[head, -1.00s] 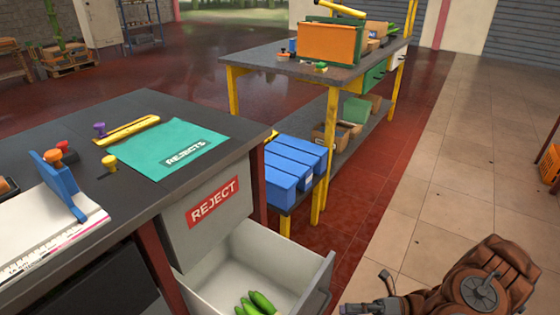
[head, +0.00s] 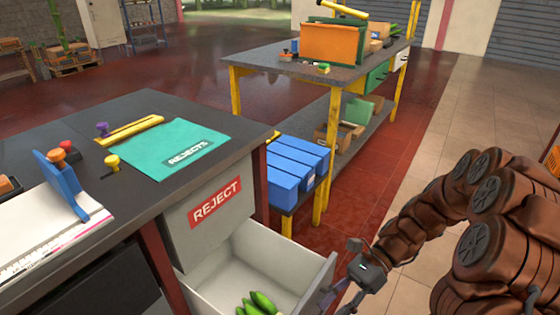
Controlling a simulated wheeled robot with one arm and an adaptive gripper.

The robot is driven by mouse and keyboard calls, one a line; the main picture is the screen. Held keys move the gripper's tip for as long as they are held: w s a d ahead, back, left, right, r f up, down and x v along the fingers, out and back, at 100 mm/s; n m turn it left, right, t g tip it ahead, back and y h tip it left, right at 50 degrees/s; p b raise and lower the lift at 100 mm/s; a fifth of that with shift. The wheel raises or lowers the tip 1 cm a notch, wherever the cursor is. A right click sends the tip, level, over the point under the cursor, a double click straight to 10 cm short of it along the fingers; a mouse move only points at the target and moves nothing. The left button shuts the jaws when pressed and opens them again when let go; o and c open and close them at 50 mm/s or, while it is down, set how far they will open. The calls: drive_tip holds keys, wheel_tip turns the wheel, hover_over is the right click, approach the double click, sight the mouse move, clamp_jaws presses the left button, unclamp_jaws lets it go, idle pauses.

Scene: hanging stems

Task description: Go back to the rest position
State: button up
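My brown jointed arm comes in from the right side of the head view. My gripper (head: 345,297) is at the lower middle, just right of the open drawer's front, with its fingers apart and nothing seen between them. Part of it is cut off by the bottom edge. The open drawer (head: 285,252) under the REJECT label (head: 214,201) holds several green pods or fruits (head: 262,301), partly cut off by the frame. My gripper is outside the drawer; whether it touches the drawer's front I cannot tell.
The dark bench (head: 85,120) at left carries a teal REJECTS mat (head: 170,140), a blue-handled tool (head: 62,185) and small knobs. A yellow-legged table (head: 265,62) with crates stands behind, with blue bins (head: 290,170) nearby. The tiled floor (head: 465,115) at right is open.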

drive_tip(key=s+d+r+n+t+h, duration=0.55)
drive_tip(key=s+r+n+h, duration=0.25)
drive_tip(key=s+n+h, duration=0.45)
wheel_tip(320, 180, up, 24)
drive_tip(key=s+d+n+y+p, duration=0.1)
drive_tip(key=s+n+p, duration=0.1)
drive_tip(key=p, duration=2)
drive_tip(key=shift+f, duration=0.15)
drive_tip(key=shift+d+t, duration=0.15)
drive_tip(key=shift+t, duration=0.1)
